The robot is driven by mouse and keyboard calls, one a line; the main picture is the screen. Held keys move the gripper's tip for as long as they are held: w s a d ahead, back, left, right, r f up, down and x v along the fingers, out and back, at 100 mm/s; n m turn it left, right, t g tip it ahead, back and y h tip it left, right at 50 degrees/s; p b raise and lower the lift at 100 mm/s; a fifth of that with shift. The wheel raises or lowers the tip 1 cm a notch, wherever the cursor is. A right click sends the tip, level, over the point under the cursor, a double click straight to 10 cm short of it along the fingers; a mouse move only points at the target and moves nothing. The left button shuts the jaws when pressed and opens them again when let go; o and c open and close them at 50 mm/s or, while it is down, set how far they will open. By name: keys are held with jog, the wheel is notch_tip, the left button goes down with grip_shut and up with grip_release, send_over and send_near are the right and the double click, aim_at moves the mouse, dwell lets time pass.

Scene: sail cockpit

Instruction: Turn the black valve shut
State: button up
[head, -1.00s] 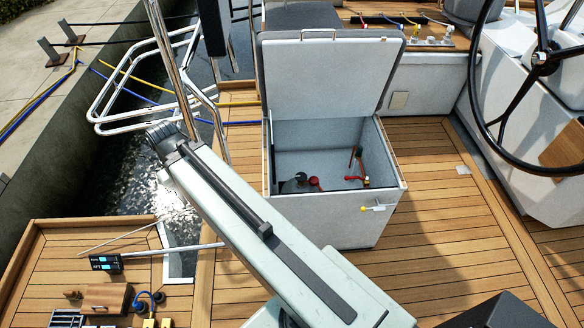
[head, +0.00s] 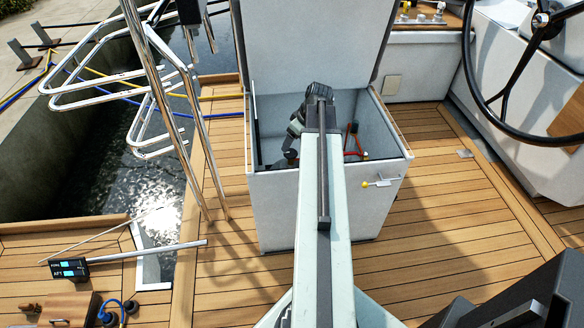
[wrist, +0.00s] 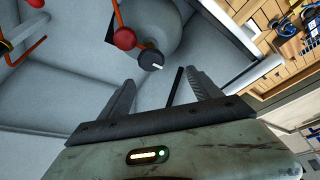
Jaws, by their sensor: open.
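The black valve (wrist: 151,60) is a round dark knob with a white mark, inside the open white locker (head: 280,210). In the wrist view it lies just beyond my fingertips, above the gap between them. In the head view a dark round shape (head: 291,155), probably this knob, shows at the locker's left, beside my arm. My gripper (wrist: 158,82) is open and empty, with its two dark fingers apart and no contact visible. In the head view my wrist reaches over the locker opening and my arm hides part of the inside.
A red knob (wrist: 124,38) on an orange stem sits close beside the black valve. A red-handled lever (head: 356,146) is at the locker's right. The raised lid (head: 305,40) stands behind. A yellow-tipped latch (head: 380,183) juts from the locker's front. Steel rails (head: 165,90) stand left.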

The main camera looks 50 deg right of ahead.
aim_at(291, 153)
jog(key=f+b, duration=0.2)
jog(key=w+d+f+b, duration=0.1)
jog(key=f+b, duration=0.1)
jog(key=f, duration=0.1)
jog(key=w+f+b, duration=0.1)
jog(key=f+b, duration=0.2)
jog(key=shift+d, duration=0.2)
jog(key=shift+r, duration=0.15)
